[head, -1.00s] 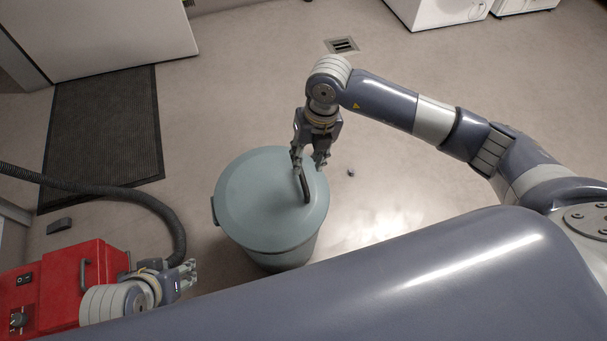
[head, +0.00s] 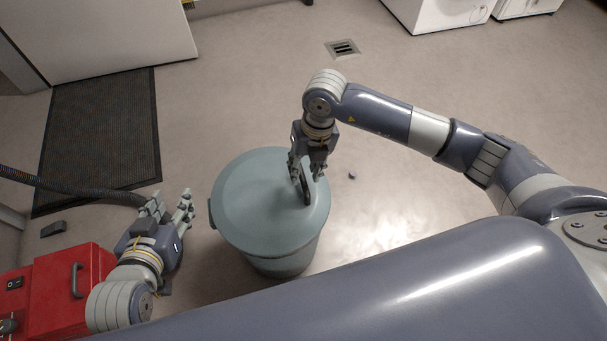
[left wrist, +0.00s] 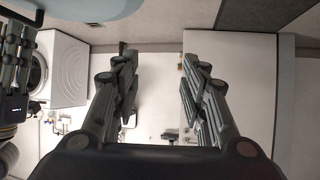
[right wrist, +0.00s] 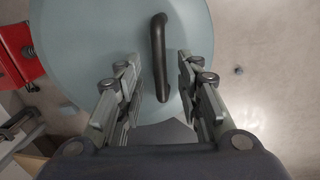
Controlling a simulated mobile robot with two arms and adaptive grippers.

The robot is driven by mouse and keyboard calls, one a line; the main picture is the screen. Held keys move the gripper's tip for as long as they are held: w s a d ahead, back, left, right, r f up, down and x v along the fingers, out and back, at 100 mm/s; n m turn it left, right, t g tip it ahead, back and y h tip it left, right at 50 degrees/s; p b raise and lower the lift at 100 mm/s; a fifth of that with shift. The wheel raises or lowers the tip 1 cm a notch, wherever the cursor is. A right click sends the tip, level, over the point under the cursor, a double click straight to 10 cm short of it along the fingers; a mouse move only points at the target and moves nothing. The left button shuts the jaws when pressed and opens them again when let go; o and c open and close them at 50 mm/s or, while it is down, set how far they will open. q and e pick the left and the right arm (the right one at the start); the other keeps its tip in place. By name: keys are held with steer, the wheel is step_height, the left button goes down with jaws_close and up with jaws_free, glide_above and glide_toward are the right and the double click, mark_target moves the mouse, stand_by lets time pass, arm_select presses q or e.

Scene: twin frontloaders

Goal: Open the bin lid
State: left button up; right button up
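The bin (head: 272,262) is a round grey-blue tub standing on the floor, with its flat lid (head: 250,200) on top and closed. A dark bar handle (head: 307,192) stands on the lid's right part. My right gripper (head: 307,178) is above the lid at the handle. In the right wrist view the handle (right wrist: 159,58) lies ahead of and between the two open fingers (right wrist: 158,80), with a gap on both sides. My left gripper (head: 172,204) is open and empty, left of the bin. Its spread fingers also show in the left wrist view (left wrist: 155,80).
A red machine (head: 65,290) with a black hose (head: 75,188) stands at the lower left. A dark mat (head: 105,140) lies behind it. A floor drain (head: 342,48) and a small dark object (head: 351,175) are on the open floor. White appliances (head: 435,12) stand at the back.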

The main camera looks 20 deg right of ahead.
step_height(320, 180, down, 2)
steer(key=shift+a+f+b, duration=0.1)
steer(key=shift+a+b, duration=0.05)
steer(key=shift+b, duration=0.5)
arm_select(q)
steer(key=w+d+r+t+h, duration=0.1)
steer(key=w+d+r+t, duration=0.1)
steer(key=r, duration=0.5)
steer(key=shift+w+r+t+h, duration=0.35)
steer(key=shift+w+t, duration=0.55)
steer(key=shift+t, duration=0.5)
arm_select(e)
steer(key=shift+f, duration=0.25)
steer(key=c, duration=0.7)
steer(key=shift+r, duration=0.1)
